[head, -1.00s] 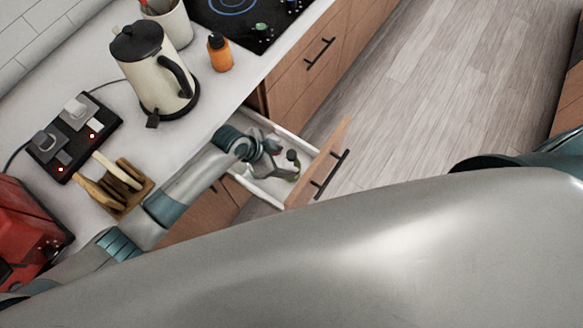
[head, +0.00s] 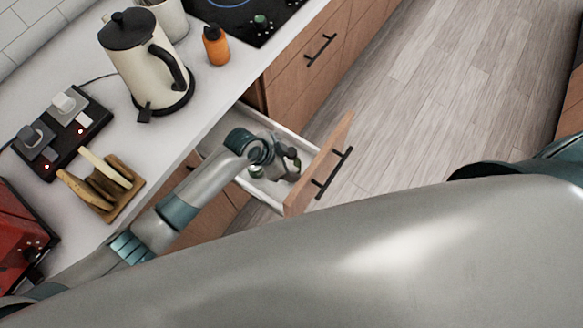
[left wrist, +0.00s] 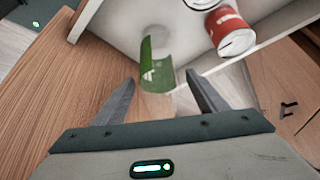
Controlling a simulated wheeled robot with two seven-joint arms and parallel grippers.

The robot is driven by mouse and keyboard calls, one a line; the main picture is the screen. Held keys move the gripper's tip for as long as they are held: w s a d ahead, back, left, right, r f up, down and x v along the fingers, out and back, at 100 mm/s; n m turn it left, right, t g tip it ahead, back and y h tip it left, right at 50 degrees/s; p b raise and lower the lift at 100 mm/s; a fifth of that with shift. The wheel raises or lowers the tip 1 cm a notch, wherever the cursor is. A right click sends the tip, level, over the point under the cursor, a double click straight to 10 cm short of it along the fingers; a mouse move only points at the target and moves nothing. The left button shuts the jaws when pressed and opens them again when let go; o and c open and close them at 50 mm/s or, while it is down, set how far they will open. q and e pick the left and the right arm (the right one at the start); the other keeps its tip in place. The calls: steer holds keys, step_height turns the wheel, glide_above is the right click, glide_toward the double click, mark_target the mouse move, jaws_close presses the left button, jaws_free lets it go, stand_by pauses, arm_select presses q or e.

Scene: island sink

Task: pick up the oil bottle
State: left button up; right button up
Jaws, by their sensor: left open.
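A green, partly see-through item (left wrist: 155,66), which looks like the oil bottle, is inside the open drawer in the left wrist view. My left gripper (left wrist: 160,80) is open, with its two fingers on either side of the item's near end. I cannot tell whether they touch it. In the head view my left gripper (head: 287,160) is over the open drawer and hides much of what is in it, so the bottle is not clear there. My right gripper is not in view.
The drawer (head: 318,165) stands open below the counter. A red can (left wrist: 232,34) lies in it, right of the green item. On the counter are a kettle (head: 135,60), an orange bottle (head: 215,45), a wooden rack (head: 122,199) and a red appliance (head: 18,235). The floor beyond is clear.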

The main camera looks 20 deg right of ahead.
mark_target(292, 151)
arm_select(q)
steer(key=shift+c, duration=0.3)
steer(key=shift+r, duration=0.1)
steer(key=c, duration=1.4)
steer(key=shift+r, duration=0.1)
step_height(292, 151, up, 10)
steer(key=p, duration=0.9)
steer(key=shift+p, duration=0.3)
